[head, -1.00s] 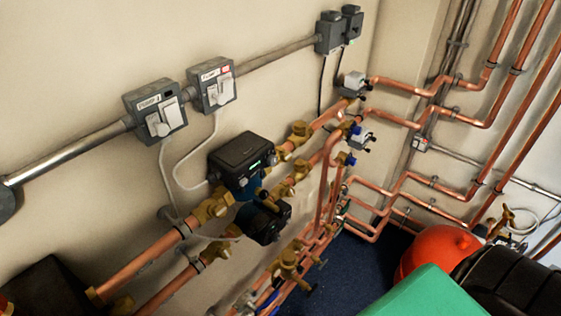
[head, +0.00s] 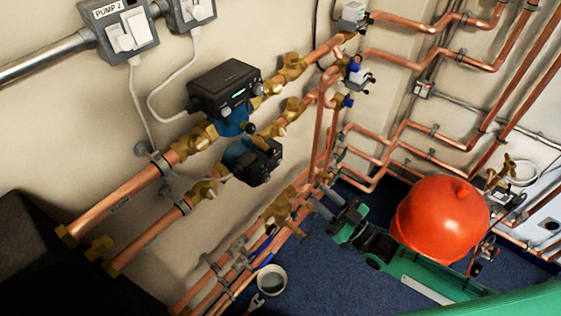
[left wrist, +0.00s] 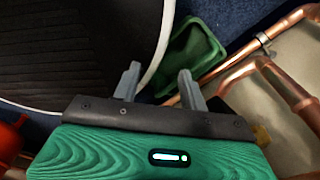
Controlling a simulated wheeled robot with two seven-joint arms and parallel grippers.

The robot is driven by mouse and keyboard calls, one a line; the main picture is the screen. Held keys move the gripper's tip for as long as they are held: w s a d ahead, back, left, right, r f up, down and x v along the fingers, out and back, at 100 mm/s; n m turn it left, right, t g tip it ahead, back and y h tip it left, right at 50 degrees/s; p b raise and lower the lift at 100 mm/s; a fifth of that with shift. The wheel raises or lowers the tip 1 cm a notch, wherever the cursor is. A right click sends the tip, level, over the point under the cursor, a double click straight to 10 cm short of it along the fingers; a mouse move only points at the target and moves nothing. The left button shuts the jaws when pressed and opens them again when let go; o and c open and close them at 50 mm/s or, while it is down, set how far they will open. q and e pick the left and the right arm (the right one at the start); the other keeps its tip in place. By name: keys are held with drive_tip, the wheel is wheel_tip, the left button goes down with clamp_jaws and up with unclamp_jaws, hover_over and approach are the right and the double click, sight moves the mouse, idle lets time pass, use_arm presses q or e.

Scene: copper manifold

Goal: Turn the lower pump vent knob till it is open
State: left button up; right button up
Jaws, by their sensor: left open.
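The lower pump (head: 255,165) has a black head and a blue body and sits on the lower copper pipe along the wall. A small dark round knob (head: 249,129) shows just above it; whether it is the vent knob, and how it is set, I cannot tell. My right gripper (head: 324,199) is open and empty, below and right of the lower pump, apart from it, near the pipes. My left gripper (left wrist: 159,78) is open with nothing between its fingers in the left wrist view. It does not show in the head view.
The upper pump (head: 226,87) is close above the lower one. Brass valves (head: 278,208) and pipes crowd the wall. A red vessel (head: 443,218) stands at right. The left wrist view shows a green tray (left wrist: 190,50) and copper pipe (left wrist: 240,71).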

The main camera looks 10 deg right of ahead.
wheel_tip(320, 180, up, 3)
drive_tip(key=s+y, duration=0.1)
drive_tip(key=p, duration=0.5)
approach(274, 153)
drive_tip(key=shift+y, duration=0.3)
drive_tip(key=x, duration=0.6)
drive_tip(key=shift+w+a+r, duration=0.15)
drive_tip(key=shift+w+a, duration=0.05)
drive_tip(key=shift+w, duration=0.1)
drive_tip(key=shift+w+a+r, duration=0.1)
drive_tip(key=shift+w+a, duration=0.35)
drive_tip(key=shift+a, duration=0.05)
drive_tip(key=shift+c, duration=0.4)
